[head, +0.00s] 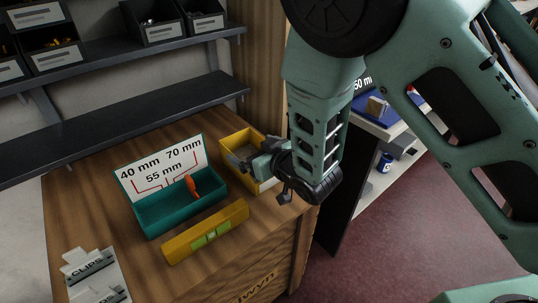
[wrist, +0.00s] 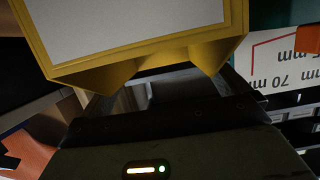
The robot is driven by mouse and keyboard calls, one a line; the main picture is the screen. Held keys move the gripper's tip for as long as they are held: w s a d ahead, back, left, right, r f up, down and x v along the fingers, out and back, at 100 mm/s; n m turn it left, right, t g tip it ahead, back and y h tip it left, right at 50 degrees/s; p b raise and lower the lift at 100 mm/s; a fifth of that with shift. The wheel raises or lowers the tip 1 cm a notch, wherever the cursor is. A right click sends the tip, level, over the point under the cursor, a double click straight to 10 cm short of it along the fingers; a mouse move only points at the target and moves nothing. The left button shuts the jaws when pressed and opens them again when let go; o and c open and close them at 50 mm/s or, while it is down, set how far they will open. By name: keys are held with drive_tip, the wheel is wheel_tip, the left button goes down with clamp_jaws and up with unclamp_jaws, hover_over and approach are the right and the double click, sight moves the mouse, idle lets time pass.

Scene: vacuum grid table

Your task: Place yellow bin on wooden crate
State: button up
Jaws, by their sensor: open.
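The yellow bin (head: 236,140) is at the back right of the wooden crate's top (head: 107,160) in the head view, beside a teal tray. It looks upright and seems to rest on the wood, but its base is partly hidden by my gripper. My gripper (head: 246,161) is at the bin's right front side, its fingers overlapping the bin, and it is open. In the wrist view the bin (wrist: 150,60) fills the top, its pale front panel showing, close ahead of the dark gripper. Contact between fingers and bin cannot be told.
The teal tray (head: 153,220) with a measurement card (head: 163,168) and an orange tool (head: 191,187) stands left of the bin. A yellow level (head: 206,233) and clips packs (head: 93,270) lie nearer. A dark shelf (head: 115,127) overhangs behind.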

drive_tip(key=s+d+r+g+h, duration=0.2)
drive_tip(key=s+d+r+g, duration=0.2)
drive_tip(key=s, duration=0.6)
drive_tip(key=s+d+r+g+h+p, duration=0.1)
drive_tip(key=s+d+r+g+h, duration=0.2)
drive_tip(key=s, duration=0.7)
drive_tip(key=s+d+r+g+h+p, duration=0.1)
drive_tip(key=s+d+r+g, duration=0.4)
drive_tip(key=s, duration=0.5)
drive_tip(key=shift+d+r+n+h, duration=0.4)
drive_tip(key=shift+d+r+h, duration=0.15)
drive_tip(key=shift+h, duration=0.25)
wheel_tip(320, 180, up, 20)
drive_tip(key=p, duration=1.9)
drive_tip(key=shift+f+p, duration=0.25)
drive_tip(key=shift+p, duration=0.1)
